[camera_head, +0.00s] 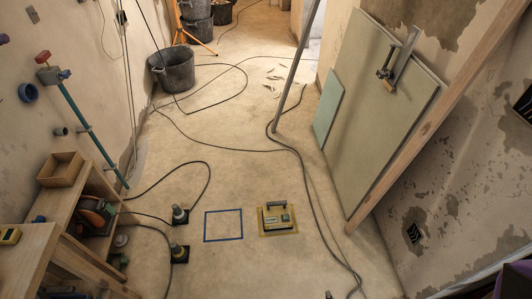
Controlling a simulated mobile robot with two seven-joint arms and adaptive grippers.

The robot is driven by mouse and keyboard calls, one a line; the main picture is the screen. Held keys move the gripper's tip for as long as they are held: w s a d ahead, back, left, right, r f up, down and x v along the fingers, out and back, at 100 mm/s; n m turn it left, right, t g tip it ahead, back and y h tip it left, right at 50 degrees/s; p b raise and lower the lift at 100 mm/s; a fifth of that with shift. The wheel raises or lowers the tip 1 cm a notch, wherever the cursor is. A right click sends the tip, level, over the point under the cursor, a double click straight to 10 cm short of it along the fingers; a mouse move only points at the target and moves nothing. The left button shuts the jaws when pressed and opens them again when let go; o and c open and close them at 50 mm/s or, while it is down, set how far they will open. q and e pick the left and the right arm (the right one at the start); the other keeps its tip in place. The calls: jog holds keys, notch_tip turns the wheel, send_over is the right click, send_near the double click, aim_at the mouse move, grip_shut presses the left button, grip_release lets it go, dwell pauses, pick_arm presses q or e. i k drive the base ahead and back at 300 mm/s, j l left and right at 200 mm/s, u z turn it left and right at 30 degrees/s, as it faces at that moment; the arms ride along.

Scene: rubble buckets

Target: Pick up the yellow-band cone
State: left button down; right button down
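Two small cone-like objects on dark square bases stand on the floor left of centre. The farther one (179,214) is grey-green with a pale top. The nearer one (178,250) looks much the same. They are too small to tell which has a yellow band. Neither gripper shows in the head view, and nothing is seen touching either object.
A blue tape square (223,241) on the floor is empty. A yellow-and-grey device (278,217) sits in a yellow outline. Black cables (300,160) cross the floor. A wooden shelf (100,183) stands left, boards (375,120) lean right. A bucket (173,72) stands farther back.

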aim_at(181, 254)
jog(key=j+u, duration=0.15)
jog(key=u, duration=0.9)
jog(key=z, duration=1.3)
jog(key=u, duration=1.3)
